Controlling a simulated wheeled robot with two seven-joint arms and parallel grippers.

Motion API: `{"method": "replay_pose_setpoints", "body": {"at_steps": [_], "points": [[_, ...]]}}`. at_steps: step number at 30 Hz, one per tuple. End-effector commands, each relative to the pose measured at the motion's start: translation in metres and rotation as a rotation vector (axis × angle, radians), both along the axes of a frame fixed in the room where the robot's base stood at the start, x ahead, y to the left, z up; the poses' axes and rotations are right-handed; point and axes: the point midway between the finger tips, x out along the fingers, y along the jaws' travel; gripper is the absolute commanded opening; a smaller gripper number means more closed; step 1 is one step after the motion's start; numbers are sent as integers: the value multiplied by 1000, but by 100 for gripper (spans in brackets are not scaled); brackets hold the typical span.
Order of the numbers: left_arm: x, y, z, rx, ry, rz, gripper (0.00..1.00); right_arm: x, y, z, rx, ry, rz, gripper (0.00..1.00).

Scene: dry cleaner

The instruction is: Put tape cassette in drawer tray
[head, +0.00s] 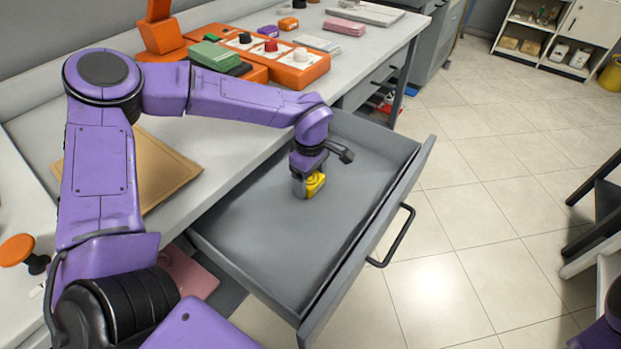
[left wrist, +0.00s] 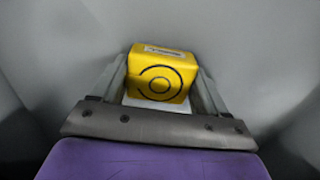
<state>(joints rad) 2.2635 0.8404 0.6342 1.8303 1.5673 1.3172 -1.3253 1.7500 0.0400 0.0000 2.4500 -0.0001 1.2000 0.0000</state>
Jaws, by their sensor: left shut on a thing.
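The yellow tape cassette (head: 315,184) is between the fingers of my left gripper (head: 308,187), over the open drawer tray. In the left wrist view the cassette (left wrist: 160,75) shows a dark ring mark and a pale label, with a finger of my left gripper (left wrist: 160,90) on each side. The gripper is shut on it. The grey drawer tray (head: 270,235) is pulled out from the counter and looks empty otherwise. I cannot tell whether the cassette touches the tray floor. My right gripper is not in view.
The drawer has a black handle (head: 394,240) on its front. The counter (head: 225,150) holds a brown folder (head: 160,170), an orange box with knobs (head: 290,68) and a green block (head: 214,56). Open tiled floor (head: 480,220) lies to the right. Dark steps (head: 600,225) stand at the right edge.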

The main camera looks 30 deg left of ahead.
Motion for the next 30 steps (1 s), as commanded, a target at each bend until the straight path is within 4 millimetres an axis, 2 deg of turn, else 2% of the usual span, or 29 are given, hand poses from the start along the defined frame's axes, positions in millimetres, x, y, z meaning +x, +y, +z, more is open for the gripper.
{"method": "replay_pose_setpoints", "body": {"at_steps": [4,5,6,7,14,17,24,30], "points": [[0,0,-4,0,2,1,43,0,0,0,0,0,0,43],[0,0,-4,0,1,1,84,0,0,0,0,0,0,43],[0,0,-3,0,1,1,97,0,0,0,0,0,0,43],[0,0,-3,0,1,1,100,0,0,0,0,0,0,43],[0,0,-2,0,0,1,100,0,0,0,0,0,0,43],[0,0,8,0,-2,1,100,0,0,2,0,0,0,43],[0,0,69,-1,-4,2,100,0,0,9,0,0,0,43],[0,0,108,1,-1,2,100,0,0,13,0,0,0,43]]}}
